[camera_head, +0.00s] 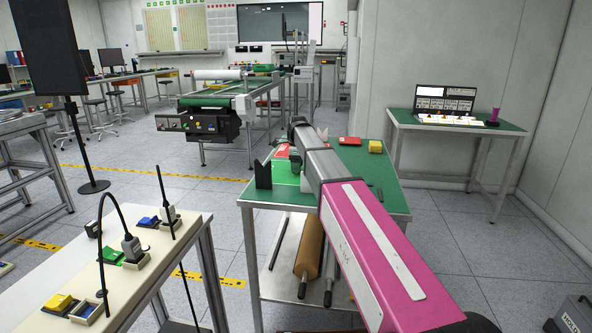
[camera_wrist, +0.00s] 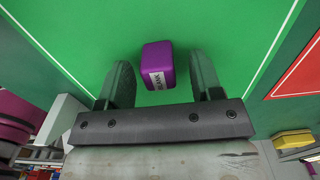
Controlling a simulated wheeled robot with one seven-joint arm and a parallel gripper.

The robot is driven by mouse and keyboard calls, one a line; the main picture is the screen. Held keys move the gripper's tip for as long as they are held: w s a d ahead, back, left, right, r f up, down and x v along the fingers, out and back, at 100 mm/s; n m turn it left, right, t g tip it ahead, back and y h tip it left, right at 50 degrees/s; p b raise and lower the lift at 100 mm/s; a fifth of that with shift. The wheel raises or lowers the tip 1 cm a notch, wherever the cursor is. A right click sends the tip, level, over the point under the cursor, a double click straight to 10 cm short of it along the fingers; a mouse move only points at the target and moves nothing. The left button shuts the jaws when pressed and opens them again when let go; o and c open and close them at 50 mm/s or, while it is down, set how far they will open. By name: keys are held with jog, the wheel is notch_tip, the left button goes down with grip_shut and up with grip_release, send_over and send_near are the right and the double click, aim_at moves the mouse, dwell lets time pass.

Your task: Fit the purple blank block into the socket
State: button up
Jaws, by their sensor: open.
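The purple block (camera_wrist: 158,62), with a white label of dark lettering on its near face, lies on a green surface in the wrist view. My gripper (camera_wrist: 160,72) is open, with one dark finger on each side of the block. Small gaps show between the fingers and the block. In the head view, my arm hides the purple block on the green-topped table (camera_head: 395,198). On the pale bench at lower left, small pale frames hold or sit beside coloured pieces; one frame (camera_head: 87,312) is near a yellow block (camera_head: 58,302). I cannot tell which is the purple block's socket.
Black cables and grey plugs (camera_head: 131,247) stand up from the pale bench (camera_head: 172,262). A dark upright piece (camera_head: 263,175) stands at the green table's left edge. A yellow block (camera_head: 375,146) and a red piece (camera_head: 349,141) lie at its far side. Floor separates bench and table.

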jog(key=c, duration=1.1)
jog(key=shift+o, duration=0.2)
